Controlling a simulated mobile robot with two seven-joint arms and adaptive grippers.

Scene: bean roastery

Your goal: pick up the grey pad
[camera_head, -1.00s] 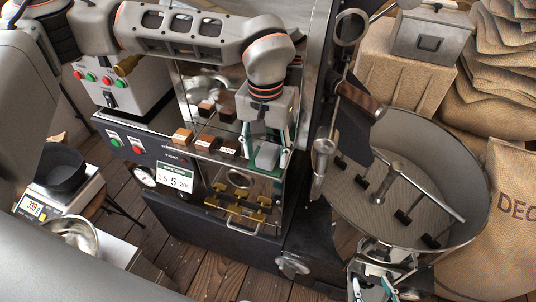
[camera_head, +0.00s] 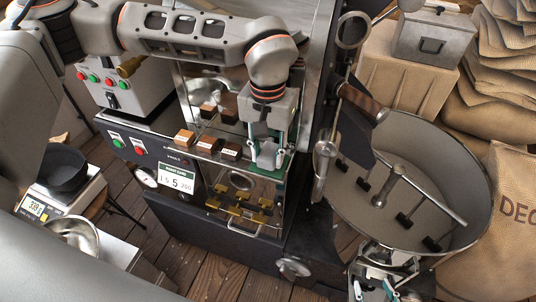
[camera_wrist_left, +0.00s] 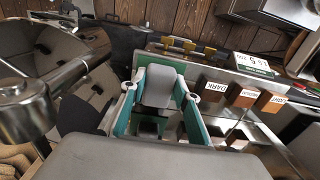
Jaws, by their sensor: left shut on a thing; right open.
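The grey pad (camera_head: 267,157) is a small rounded block at the right end of the roaster's front ledge. My left gripper (camera_head: 266,160) points down over it, with one finger on each side, and is shut on it. In the left wrist view the pad (camera_wrist_left: 160,86) sits between the teal-lined fingers (camera_wrist_left: 160,92). I cannot tell whether its underside still touches the ledge. My right gripper (camera_head: 385,287) is at the bottom edge of the head view, below the round cooling tray, open and empty.
Several labelled wooden blocks (camera_head: 207,144) stand on the ledge left of the pad. A card with a "5" (camera_head: 177,185) and brass fittings (camera_head: 239,211) are below. The cooling tray (camera_head: 478,190) stands right. A scale (camera_head: 38,208) with a black pan is at left.

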